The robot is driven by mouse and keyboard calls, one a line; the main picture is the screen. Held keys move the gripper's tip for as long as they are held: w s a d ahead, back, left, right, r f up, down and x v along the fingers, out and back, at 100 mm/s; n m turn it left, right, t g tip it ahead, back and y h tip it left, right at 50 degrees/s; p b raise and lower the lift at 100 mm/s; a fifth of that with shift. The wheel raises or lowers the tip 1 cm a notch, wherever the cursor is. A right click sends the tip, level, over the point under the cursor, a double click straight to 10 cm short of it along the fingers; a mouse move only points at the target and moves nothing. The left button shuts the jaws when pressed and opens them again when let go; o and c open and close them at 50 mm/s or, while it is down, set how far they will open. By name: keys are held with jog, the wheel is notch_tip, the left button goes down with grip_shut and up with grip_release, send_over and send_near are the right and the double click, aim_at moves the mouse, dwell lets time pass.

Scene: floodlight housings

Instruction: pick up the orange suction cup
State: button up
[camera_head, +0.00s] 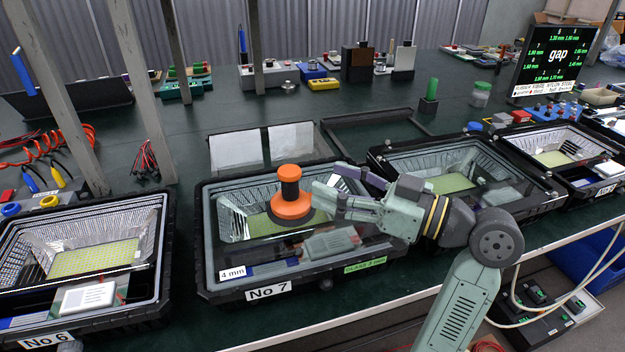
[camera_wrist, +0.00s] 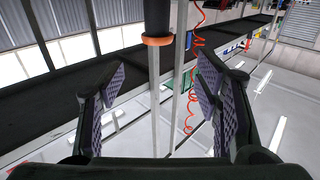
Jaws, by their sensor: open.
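The orange suction cup (camera_head: 291,209) stands upright on the glass of the No 7 floodlight housing (camera_head: 204,240). It has a wide orange base, a black neck and an orange top. My gripper (camera_head: 331,185) is just right of it, lying nearly level, with its fingers pointing left towards the neck. In the wrist view, my gripper (camera_wrist: 161,85) has its two padded fingers spread apart with nothing between the pads. A black post with an orange rim, apparently part of the suction cup (camera_wrist: 157,41), shows at top centre, beyond the fingertips.
The No 6 housing (camera_head: 160,240) stands to the left, and another open housing (camera_head: 385,160) is close behind my wrist on the right. Grey posts (camera_head: 143,90) rise at the left. A green cylinder (camera_head: 433,89) and a small jar (camera_head: 480,94) stand farther back.

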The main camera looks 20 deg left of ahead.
aim_at(293, 171)
jog(key=v, duration=0.2)
jog(key=shift+s+d+f, duration=0.1)
jog(key=shift+d+f, duration=0.15)
jog(key=p+x, duration=0.2)
jog(key=x, duration=0.3)
jog(key=shift+a, duration=0.4)
jog(key=p+x, duration=0.1)
jog(key=x, duration=0.2)
jog(key=p+x, duration=0.1)
jog(key=shift+w+a+f+p, duration=0.1)
jog(key=shift+w+a+p, duration=0.2)
jog(key=shift+w+a, duration=0.05)
jog(key=shift+w+a+f, duration=0.15)
jog(key=shift+a, duration=0.4)
jog(key=shift+c, duration=0.4)
grip_shut()
